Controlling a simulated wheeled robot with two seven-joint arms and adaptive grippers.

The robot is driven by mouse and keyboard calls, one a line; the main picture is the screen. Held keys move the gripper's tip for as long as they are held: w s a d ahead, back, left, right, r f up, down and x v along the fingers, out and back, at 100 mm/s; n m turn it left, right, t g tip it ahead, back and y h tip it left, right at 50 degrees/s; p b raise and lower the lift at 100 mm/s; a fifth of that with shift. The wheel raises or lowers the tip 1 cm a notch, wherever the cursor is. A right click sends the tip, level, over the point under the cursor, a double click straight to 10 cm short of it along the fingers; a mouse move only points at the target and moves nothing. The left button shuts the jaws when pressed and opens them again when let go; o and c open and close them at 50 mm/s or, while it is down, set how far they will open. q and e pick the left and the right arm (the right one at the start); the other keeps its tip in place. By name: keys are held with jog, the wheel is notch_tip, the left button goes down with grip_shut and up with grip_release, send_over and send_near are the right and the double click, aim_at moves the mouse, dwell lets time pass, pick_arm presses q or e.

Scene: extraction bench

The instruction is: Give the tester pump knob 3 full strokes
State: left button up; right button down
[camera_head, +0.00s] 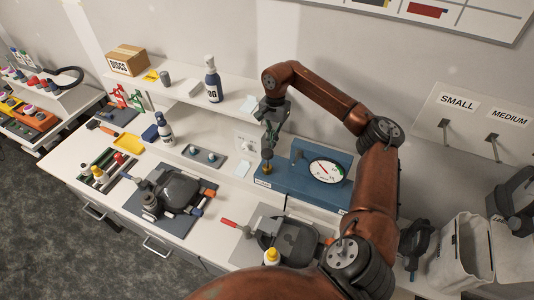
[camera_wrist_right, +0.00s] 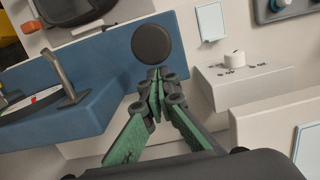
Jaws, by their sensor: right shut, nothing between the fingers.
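The tester is a blue box (camera_head: 300,186) with a round white gauge (camera_head: 326,171) on it, on the bench right of centre. Its pump knob is a round black disc (camera_wrist_right: 151,43) in the right wrist view. In the head view a brass-coloured pump part (camera_head: 266,168) shows at the box's left end, under the gripper. My right gripper (camera_head: 268,142) points down over it, shut and empty. In the right wrist view its fingertips (camera_wrist_right: 157,75) meet beside the knob's edge; I cannot tell whether they touch it. My left gripper is not in view.
A small metal lever (camera_wrist_right: 64,77) stands on the tester near the gauge. A pale box with a white dial (camera_wrist_right: 234,58) is beside the tester. A spray bottle (camera_head: 165,128) and a dark mask (camera_head: 178,190) are left; another mask (camera_head: 290,238) lies in front.

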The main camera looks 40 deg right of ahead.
notch_tip(320, 180, up, 9)
jog(key=d, duration=0.1)
jog(key=shift+w+f, duration=0.15)
jog(key=shift+w, duration=0.05)
dwell(0.5)
